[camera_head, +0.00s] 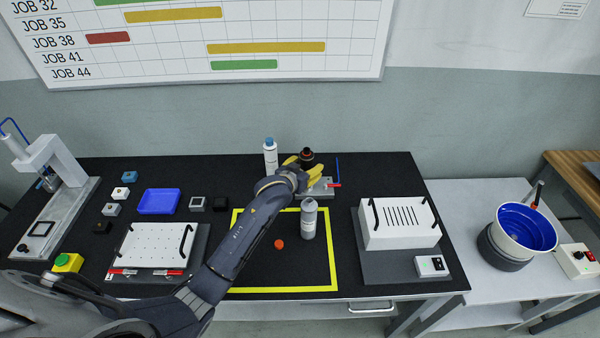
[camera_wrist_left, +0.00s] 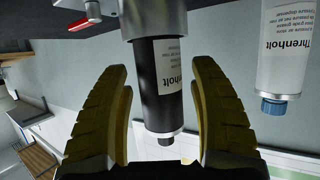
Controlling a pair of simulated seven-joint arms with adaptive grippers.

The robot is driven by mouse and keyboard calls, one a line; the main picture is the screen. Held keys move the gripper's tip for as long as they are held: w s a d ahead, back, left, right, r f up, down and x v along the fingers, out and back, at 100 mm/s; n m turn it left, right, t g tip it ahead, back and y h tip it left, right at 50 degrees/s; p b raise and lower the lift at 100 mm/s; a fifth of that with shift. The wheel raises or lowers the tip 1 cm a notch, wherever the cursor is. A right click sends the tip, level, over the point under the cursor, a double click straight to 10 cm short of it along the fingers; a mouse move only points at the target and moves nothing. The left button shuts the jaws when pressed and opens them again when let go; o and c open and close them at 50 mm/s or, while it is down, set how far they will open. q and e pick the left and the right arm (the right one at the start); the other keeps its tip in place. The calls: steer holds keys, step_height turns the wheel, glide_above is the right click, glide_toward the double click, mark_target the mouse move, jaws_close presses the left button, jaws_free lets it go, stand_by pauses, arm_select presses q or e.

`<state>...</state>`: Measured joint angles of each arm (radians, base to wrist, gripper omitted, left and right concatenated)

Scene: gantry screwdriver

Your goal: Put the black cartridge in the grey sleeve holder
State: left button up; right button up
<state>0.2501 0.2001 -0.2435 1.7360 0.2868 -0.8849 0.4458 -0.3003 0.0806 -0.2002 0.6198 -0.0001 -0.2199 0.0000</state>
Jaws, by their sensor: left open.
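The black cartridge (camera_head: 307,154) stands at the back of the black bench; its white-labelled body (camera_wrist_left: 163,92) also shows in the left wrist view. In that view its base end goes into the metal cylinder of the grey sleeve holder (camera_wrist_left: 158,18), and the two are in line. How deep it sits is hidden. The holder's grey base (camera_head: 322,192) shows in the head view, partly behind my gripper. My left gripper (camera_head: 304,167) is open, its yellow fingers on either side of the cartridge, with gaps visible in the wrist view (camera_wrist_left: 160,78). My right gripper is not in view.
A white bottle with a blue cap (camera_head: 270,156) stands close left of the gripper. A grey bottle (camera_head: 308,220) and an orange cap (camera_head: 279,244) are inside the yellow frame (camera_head: 333,262). A red-handled clamp (camera_head: 334,185) is beside the holder. A white slotted box (camera_head: 398,224) stands right.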

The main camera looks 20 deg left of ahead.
arm_select(q)
steer(key=v, duration=1.1)
steer(key=shift+s, duration=0.4)
steer(key=shift+a+r, duration=0.1)
steer(key=shift+c, duration=0.3)
stand_by(0.4)
